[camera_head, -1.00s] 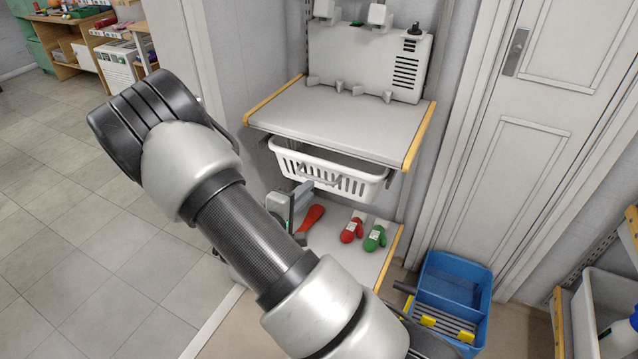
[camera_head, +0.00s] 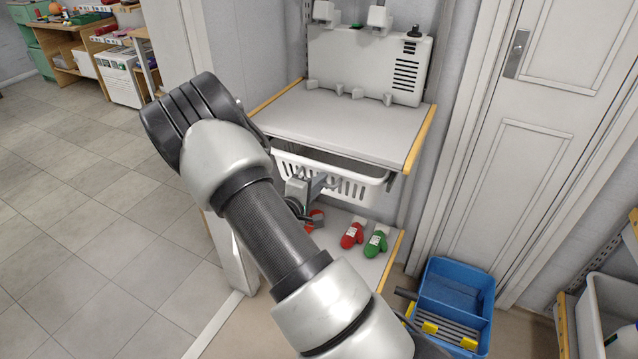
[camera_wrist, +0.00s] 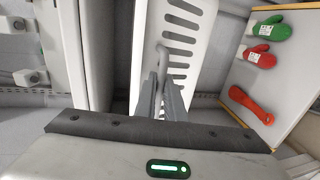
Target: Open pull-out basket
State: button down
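The white slatted pull-out basket (camera_head: 350,185) hangs under the grey shelf and is mostly covered by it. Its front and a grey handle (camera_head: 318,182) face me. In the wrist view the basket (camera_wrist: 182,45) fills the upper middle, with its handle (camera_wrist: 162,52) running down to my fingertips. My gripper (camera_head: 312,187) is at the basket's front; in the wrist view the two fingers (camera_wrist: 159,78) are close together with the handle between their tips. They look shut on it, though the contact is partly hidden.
The grey shelf (camera_head: 340,130) with wooden edges is above the basket. Red and green mittens (camera_head: 353,235) and a red-orange item (camera_wrist: 250,104) lie on the lower shelf. A blue bucket (camera_head: 450,295) stands at the lower right. A door (camera_head: 540,150) is to the right.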

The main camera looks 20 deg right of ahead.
jog(key=shift+a, duration=0.1)
jog(key=f+p+v, duration=0.2)
jog(key=p+v, duration=0.1)
jog(key=v, duration=0.7)
jog(key=f+p+v, duration=0.2)
jog(key=p+v, duration=0.1)
jog(key=v, duration=0.7)
jog(key=shift+p+v, duration=0.35)
jog(key=shift+v, duration=0.5)
jog(key=shift+f, duration=0.3)
jog(key=c, duration=2.1)
grip_release()
jog(key=p+v, duration=0.2)
jog(key=v, duration=1.5)
jog(key=shift+s+a, duration=0.15)
jog(key=shift+a, duration=0.1)
